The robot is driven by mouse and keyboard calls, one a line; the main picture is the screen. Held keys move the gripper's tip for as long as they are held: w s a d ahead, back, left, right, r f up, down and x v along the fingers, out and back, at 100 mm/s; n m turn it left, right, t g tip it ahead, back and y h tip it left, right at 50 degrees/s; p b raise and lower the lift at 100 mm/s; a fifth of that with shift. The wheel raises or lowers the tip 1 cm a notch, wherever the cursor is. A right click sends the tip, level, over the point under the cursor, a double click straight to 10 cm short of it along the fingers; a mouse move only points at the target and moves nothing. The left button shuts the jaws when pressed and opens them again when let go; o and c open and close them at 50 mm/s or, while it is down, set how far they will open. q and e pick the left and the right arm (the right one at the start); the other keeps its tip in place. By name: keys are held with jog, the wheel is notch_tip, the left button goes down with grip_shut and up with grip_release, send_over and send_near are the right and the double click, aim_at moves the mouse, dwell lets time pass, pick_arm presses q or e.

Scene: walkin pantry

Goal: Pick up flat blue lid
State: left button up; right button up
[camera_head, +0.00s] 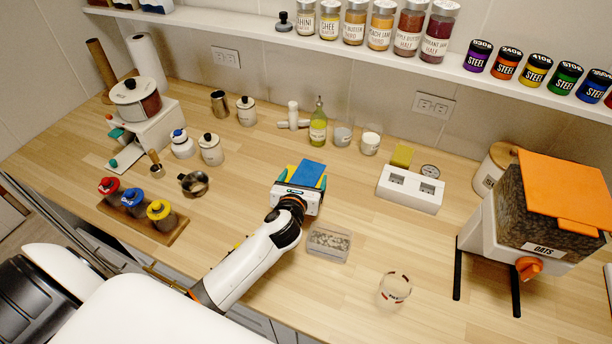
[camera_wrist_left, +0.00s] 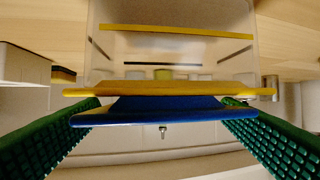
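The flat blue lid (camera_head: 311,174) lies at the middle of the wooden counter, with a yellow part (camera_head: 291,171) showing at its left side. My left gripper (camera_head: 302,184) reaches to it from the front, with a teal finger at either side. In the left wrist view the blue lid (camera_wrist_left: 165,112) spans the gap between the widely spread green fingers (camera_wrist_left: 160,130). A yellow layer (camera_wrist_left: 170,91) lies right against it, with a clear container (camera_wrist_left: 170,50) behind. The fingers look open around the lid; whether they touch its edges is unclear. My right gripper is not in view.
A clear box of pale bits (camera_head: 328,243) and a glass cup (camera_head: 395,289) stand right of my left arm. An oats dispenser (camera_head: 545,215) stands at the right. A green bottle (camera_head: 318,125) and a white cup (camera_head: 370,144) stand behind. A rack with bottles (camera_head: 140,215) is left.

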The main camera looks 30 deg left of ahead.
pick_arm(q)
jog(key=shift+s+f, duration=0.1)
jog(key=shift+f, duration=0.25)
jog(key=c, duration=0.7)
jog(key=shift+r, duration=0.1)
